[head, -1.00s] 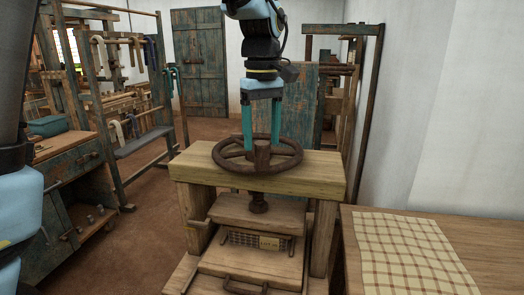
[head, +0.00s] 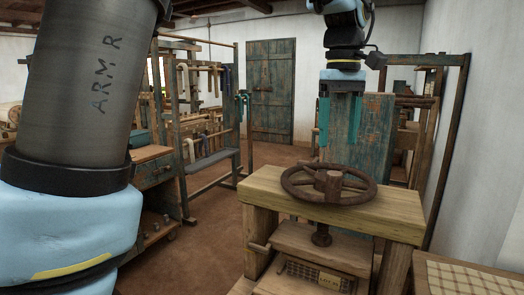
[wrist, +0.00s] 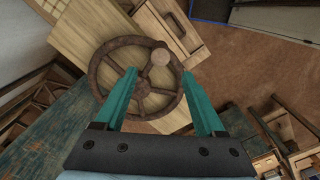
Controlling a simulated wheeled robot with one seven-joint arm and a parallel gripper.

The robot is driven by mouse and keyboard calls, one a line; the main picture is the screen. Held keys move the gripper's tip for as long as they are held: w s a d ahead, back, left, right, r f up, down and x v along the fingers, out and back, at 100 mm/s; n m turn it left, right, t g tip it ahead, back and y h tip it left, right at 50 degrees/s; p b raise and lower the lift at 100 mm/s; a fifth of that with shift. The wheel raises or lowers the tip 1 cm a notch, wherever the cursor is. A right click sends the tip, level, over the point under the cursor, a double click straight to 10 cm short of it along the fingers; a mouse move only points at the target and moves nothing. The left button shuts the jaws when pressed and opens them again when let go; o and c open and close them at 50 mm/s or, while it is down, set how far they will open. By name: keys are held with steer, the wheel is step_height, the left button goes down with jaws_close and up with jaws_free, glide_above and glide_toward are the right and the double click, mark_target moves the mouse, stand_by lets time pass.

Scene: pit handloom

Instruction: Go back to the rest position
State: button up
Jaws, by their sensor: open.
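My gripper (head: 340,120) hangs pointing down above the wooden press (head: 390,222), with its two teal fingers apart and nothing between them. The brown spoked handwheel (head: 300,190) lies flat on top of the press, below the fingertips. In the head view a gap shows between the fingertips and the wheel. In the wrist view the open fingers (wrist: 160,95) overlap the handwheel (wrist: 103,92).
A table with a checked cloth (head: 465,280) stands at the right, close to the press. A workbench (head: 155,170) and loom frames (head: 205,150) stand at the left. A blue-green door (head: 270,95) is at the back. Brown floor (head: 205,245) lies open between bench and press.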

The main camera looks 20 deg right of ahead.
steer(key=w+a+f, duration=0.5)
steer(key=a+f, duration=0.2)
steer(key=a, duration=0.3)
steer(key=w+a+f, duration=0.4)
steer(key=a+f, duration=0.2)
steer(key=a, duration=0.3)
steer(key=s+a+f, duration=0.2)
steer(key=a+f, duration=0.3)
steer(key=a, duration=0.3)
steer(key=s+a+f+m+t, duration=0.1)
steer(key=s+a+f, duration=0.2)
steer(key=a, duration=0.6)
steer(key=shift+s+a+f+t, duration=0.2)
steer(key=shift+f+t, duration=0.1)
steer(key=shift+f, duration=0.65)
